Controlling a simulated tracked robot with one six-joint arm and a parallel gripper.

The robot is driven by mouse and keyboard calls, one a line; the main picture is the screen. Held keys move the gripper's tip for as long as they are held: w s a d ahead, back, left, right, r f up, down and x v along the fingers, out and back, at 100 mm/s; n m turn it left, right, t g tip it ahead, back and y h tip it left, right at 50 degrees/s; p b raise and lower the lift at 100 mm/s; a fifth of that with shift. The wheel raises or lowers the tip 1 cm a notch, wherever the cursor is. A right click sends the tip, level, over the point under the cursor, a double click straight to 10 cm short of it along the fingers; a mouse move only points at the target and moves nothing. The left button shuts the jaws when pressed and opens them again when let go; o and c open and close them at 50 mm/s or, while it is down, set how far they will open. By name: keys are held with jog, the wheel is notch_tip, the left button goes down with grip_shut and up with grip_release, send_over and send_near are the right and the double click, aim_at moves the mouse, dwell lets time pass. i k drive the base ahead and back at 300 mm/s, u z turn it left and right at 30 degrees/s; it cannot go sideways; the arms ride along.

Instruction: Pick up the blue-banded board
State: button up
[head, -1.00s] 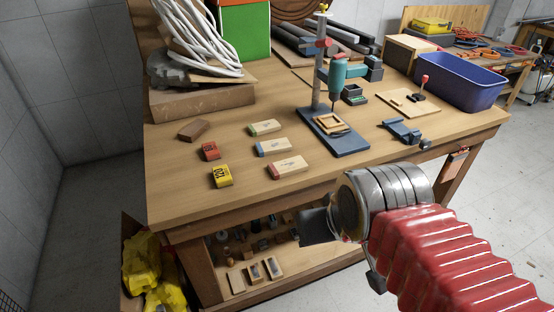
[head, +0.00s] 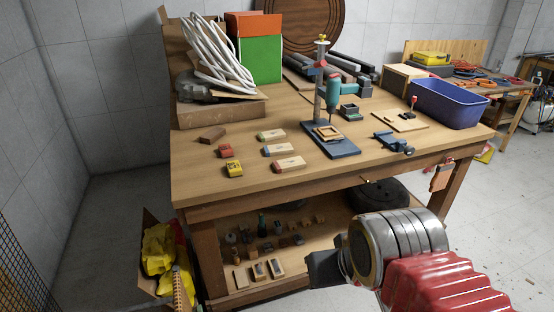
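The blue-banded board (head: 280,149) is a small pale wooden block with a blue end, lying flat on the workbench top. It lies between a green-banded board (head: 271,135) behind it and a red-banded board (head: 285,164) in front. My gripper (head: 318,268) is a dark shape at the end of my red-sleeved arm, low in front of the bench and well apart from the boards. Its fingers are seen from the side and partly merge, so its opening does not show.
The workbench (head: 215,190) also holds red (head: 225,151) and yellow (head: 233,169) blocks, a brown block (head: 212,134), a drill press (head: 330,110), a vise (head: 393,143) and a blue bin (head: 450,103). A coiled white hose (head: 217,60) sits at the back left. The front left top is clear.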

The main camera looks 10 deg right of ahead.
aim_at(286, 148)
jog(key=u, duration=0.1)
jog(key=k, duration=0.15)
jog(key=z, duration=1.95)
jog(key=i, duration=1.7)
jog(key=u, duration=0.45)
